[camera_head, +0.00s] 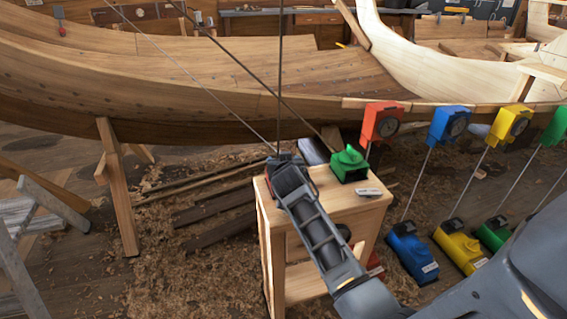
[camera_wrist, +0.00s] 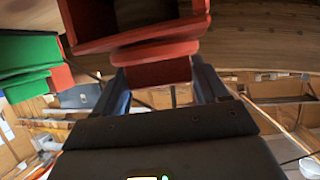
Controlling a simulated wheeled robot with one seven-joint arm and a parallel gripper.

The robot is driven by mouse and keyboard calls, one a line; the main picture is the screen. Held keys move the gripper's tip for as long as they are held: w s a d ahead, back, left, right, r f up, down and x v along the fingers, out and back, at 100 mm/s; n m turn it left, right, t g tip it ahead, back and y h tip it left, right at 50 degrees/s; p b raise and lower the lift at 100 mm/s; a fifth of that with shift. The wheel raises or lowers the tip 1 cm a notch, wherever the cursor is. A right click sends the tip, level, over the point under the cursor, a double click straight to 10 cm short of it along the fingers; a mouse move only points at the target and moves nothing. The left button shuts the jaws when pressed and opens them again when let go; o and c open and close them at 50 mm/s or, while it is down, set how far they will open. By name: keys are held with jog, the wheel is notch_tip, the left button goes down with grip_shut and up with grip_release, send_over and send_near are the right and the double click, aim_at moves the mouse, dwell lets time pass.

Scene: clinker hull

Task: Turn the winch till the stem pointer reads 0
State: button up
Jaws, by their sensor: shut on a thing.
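My gripper (camera_head: 283,168) reaches down to the left end of the top of a wooden stand (camera_head: 345,205). In the wrist view its two fingers (camera_wrist: 163,85) close on the red winch (camera_wrist: 158,74), at a narrow red block below its wider red body. In the head view my gripper hides most of that winch. A green winch (camera_head: 349,164) sits on the stand to the right of my gripper, and its green body also shows in the wrist view (camera_wrist: 30,55). I cannot make out which part is the stem pointer, nor its reading.
Red (camera_head: 383,120), blue (camera_head: 449,124) and yellow (camera_head: 510,125) dial boxes stand on thin rods at the right. Dark lines run up from near my gripper. The planked hull (camera_head: 200,85) spans the back. A trestle (camera_head: 40,215) stands left; shavings cover the floor.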

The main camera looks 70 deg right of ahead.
jog(key=o, duration=1)
jog(key=shift+b+v, duration=0.6)
jog(key=shift+v, duration=3.3)
jog(key=s+a+f+n+t+y, duration=0.2)
jog(key=s+a+n, duration=0.1)
jog(key=a, duration=0.5)
jog(key=s+a+f+n+t+y, duration=0.1)
jog(key=s+a+n+t+y, duration=0.15)
jog(key=a, duration=0.55)
jog(key=s+a+f+n+t+y, duration=0.2)
jog(key=s+a, duration=0.1)
jog(key=a, duration=0.5)
jog(key=s+a+r+n+y, duration=0.1)
jog(key=s+a+r, duration=0.2)
jog(key=s+a, duration=0.1)
jog(key=s+a+r+n+t+y, duration=0.1)
jog(key=s+a+r+n+y, duration=0.1)
jog(key=s+a+r, duration=0.2)
jog(key=s+a+r+n+t+y, duration=0.1)
jog(key=s+a+r, duration=0.3)
jog(key=s, duration=0.4)
jog(key=shift+s+a+r+n+y, duration=0.2)
jog(key=shift+a+n+y, duration=0.25)
jog(key=shift+y, duration=0.3)
